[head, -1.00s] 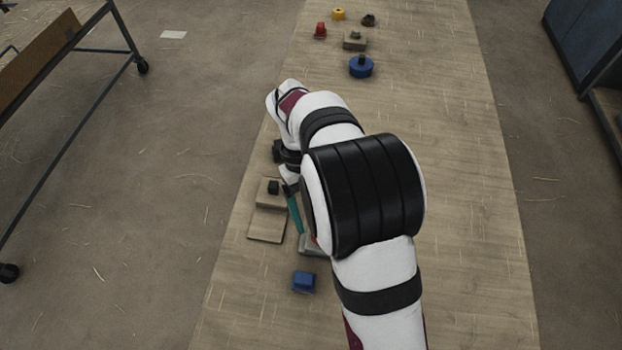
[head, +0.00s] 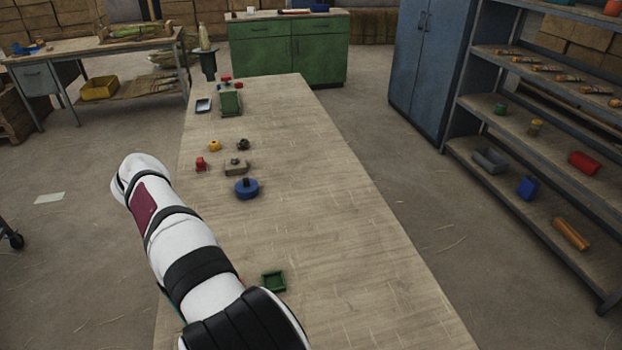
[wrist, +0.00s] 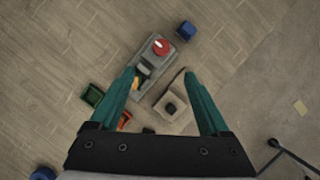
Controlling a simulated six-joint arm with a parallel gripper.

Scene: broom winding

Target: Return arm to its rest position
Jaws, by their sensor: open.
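My gripper (wrist: 158,73) is open and empty in the wrist view, its two teal fingers spread apart and pointing down over the bench. Between and beyond the fingers lie a grey box with a red knob (wrist: 161,46) and a tan block with a dark knob (wrist: 172,104). Both appear below the fingers, and I see no grip on either. In the head view my white and black arm (head: 185,245) reaches up from the bottom along the bench's left edge. My fingers are hidden or out of frame there.
The wooden bench (head: 345,240) is clear on its right side. A green tray (head: 274,282) and blue round piece (head: 247,189) lie right of my arm. Farther off are a red piece (head: 200,163) and yellow ring (head: 214,145). A blue block (wrist: 186,30) shows in the wrist view.

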